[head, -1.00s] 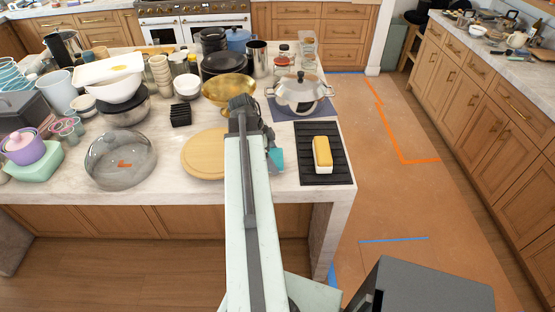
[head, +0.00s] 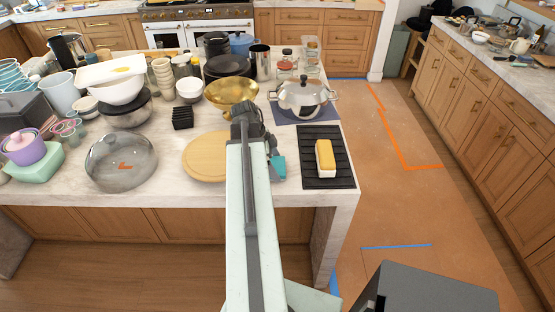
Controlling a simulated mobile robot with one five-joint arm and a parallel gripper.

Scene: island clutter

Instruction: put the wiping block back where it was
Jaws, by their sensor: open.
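The wiping block, yellow on top and white below (head: 325,158), lies on the black ribbed mat (head: 343,181) at the island's front right corner. My gripper (head: 273,155) is over the island to the left of the mat, apart from the block. It is open, and I see nothing held in it. My own arm hides much of it, with a teal part showing on its right side.
A round wooden board (head: 203,160) lies left of my gripper, with a gold bowl (head: 231,92) behind it. A lidded pot (head: 302,98) stands behind the mat. A glass lid (head: 121,160) and many dishes crowd the left. Floor right of the island is clear.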

